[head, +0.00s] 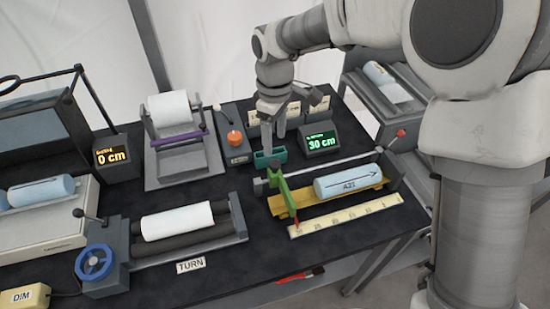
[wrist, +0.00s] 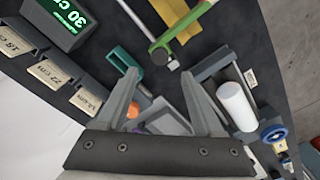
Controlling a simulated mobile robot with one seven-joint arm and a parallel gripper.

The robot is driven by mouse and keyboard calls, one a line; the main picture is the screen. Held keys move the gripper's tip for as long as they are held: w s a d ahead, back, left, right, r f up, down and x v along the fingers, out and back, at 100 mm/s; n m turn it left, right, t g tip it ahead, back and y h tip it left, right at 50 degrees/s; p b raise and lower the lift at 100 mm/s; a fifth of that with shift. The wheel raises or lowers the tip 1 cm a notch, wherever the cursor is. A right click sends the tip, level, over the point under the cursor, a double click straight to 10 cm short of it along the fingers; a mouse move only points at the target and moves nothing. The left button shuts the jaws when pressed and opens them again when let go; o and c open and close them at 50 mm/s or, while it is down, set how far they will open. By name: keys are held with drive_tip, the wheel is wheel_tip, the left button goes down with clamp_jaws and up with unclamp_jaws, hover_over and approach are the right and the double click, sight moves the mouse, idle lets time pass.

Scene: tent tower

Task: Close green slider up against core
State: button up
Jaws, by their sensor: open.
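The green slider (head: 282,188) stands at the left end of the yellow cradle. It also shows at the top of the wrist view (wrist: 182,24). The core (head: 345,186), a pale blue cylinder marked A21, lies on the cradle to the right of the slider, with a gap between them. A red pointer at the slider's foot is near the left end of the ruler (head: 345,214). My gripper (head: 270,135) is open and empty, behind and above the slider, apart from it. Its fingers (wrist: 160,97) also show in the wrist view.
A teal block (head: 268,161) is just below my gripper. A display (head: 320,142) reading 30 cm stands to its right. A metal rod with a red knob (head: 401,133) runs behind the core. A roller stand with a white roll (head: 177,221) is to the left.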

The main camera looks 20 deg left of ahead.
sight(275, 163)
wheel_tip(275, 163, down, 8)
drive_tip(key=shift+r, duration=0.1)
drive_tip(key=shift+c, duration=0.3)
clamp_jaws()
idle(1.3)
